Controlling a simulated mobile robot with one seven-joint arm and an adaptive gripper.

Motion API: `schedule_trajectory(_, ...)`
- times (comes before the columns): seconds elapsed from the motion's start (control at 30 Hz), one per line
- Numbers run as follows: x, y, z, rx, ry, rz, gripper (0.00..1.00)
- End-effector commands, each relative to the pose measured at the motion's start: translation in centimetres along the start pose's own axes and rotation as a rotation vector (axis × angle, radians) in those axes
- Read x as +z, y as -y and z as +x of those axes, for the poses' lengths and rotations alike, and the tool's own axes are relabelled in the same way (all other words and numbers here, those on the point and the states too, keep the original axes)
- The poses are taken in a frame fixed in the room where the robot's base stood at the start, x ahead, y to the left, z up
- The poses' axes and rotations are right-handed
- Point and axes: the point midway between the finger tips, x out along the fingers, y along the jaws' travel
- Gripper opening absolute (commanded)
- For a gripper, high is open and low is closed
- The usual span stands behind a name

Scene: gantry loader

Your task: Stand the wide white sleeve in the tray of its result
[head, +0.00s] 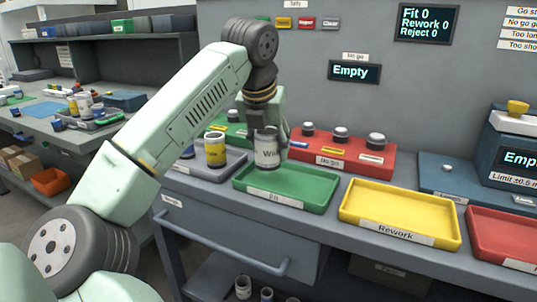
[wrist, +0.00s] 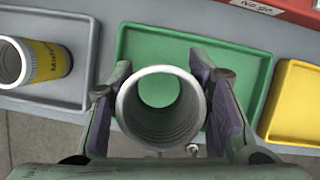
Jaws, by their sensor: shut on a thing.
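The white sleeve (head: 266,152), its label reading "Wid" with the rest hidden, is upright between the fingers of my gripper (head: 268,140). In the wrist view I look down through the open sleeve (wrist: 160,138) and see green tray floor through it, with a purple finger pad on each side. The sleeve is over the green tray (head: 310,206) labelled "Fit"; I cannot tell whether its lower rim touches the floor. The yellow tray (head: 400,208) labelled "Rework" and a red tray (head: 505,236) stand to the right. The scoreboard (head: 428,22) reads Fit 0, Rework 0, Reject 0.
A yellow sleeve (head: 215,152) stands in the grey tray (head: 233,168) left of the green one. Behind are the red "No go" gauge block (head: 345,158) with several plugs and a partly hidden green block (head: 233,128). The "No go" display (head: 354,71) reads Empty.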

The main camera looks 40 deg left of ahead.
Motion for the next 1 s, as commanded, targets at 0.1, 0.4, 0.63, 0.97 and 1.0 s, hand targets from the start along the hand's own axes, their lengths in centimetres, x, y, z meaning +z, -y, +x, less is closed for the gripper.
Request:
schedule_trajectory(0.1, 0.8, -0.6, 0.3, 0.000, 0.001, -0.002, 0.00)
schedule_trajectory(0.4, -0.8, -0.5, 3.5, 0.000, 0.002, 0.000, 0.00)
schedule_trajectory(0.63, -0.8, -0.5, 3.7, 0.000, 0.002, 0.000, 0.00)
schedule_trajectory(0.97, -0.9, -0.5, 3.9, 0.000, 0.000, 0.000, 0.61)
schedule_trajectory(1.0, -0.9, -0.5, 3.9, 0.000, 0.000, 0.000, 0.63)
